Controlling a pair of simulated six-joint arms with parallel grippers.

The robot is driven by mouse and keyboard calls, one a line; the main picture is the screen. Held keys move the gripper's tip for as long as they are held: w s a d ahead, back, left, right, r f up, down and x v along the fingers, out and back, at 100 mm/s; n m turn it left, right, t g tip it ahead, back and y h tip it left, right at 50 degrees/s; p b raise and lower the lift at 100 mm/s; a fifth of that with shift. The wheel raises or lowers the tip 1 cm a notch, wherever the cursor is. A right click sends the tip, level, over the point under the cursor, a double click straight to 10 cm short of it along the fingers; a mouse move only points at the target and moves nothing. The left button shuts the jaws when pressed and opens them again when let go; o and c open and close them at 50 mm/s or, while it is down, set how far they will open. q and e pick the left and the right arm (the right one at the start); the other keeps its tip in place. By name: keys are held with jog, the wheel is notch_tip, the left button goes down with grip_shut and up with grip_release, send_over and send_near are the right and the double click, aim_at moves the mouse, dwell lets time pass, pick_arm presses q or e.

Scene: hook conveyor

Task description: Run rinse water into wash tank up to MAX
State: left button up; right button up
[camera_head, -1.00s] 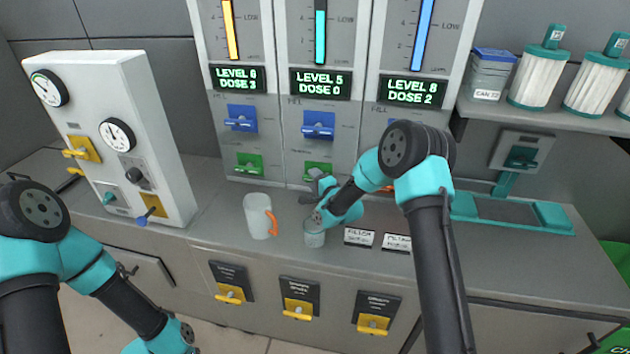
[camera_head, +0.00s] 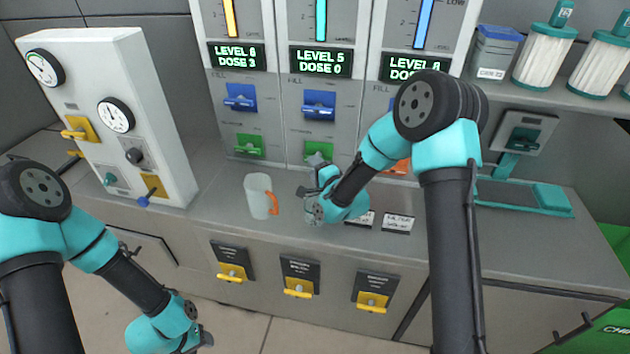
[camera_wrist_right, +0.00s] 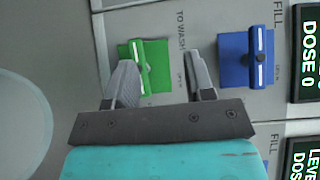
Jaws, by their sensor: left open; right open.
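The middle display (camera_head: 321,61) reads LEVEL 5, DOSE 0. Under it are a blue FILL valve (camera_head: 319,103) and a green TO WASH valve (camera_head: 318,149). My right gripper (camera_head: 315,165) is at this green valve. In the right wrist view my right gripper (camera_wrist_right: 164,82) is open, with the green valve (camera_wrist_right: 155,66) between its fingers. My left gripper (camera_head: 207,337) is open, low at the front. Which tank is the wash tank, I cannot tell.
A jug with an orange handle (camera_head: 259,196) stands left of my right gripper. A gauge panel (camera_head: 120,110) stands at the left. Yellow handles (camera_head: 298,287) line the counter front. Filter cartridges (camera_head: 546,57) sit on the right shelf.

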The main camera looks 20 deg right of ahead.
jog(key=s+a, duration=0.1)
jog(key=s, duration=0.4)
jog(key=shift+s+a+r, duration=0.2)
jog(key=shift+s+a, duration=0.1)
jog(key=shift+s, duration=0.1)
jog(key=shift+a, duration=0.1)
dwell(0.9)
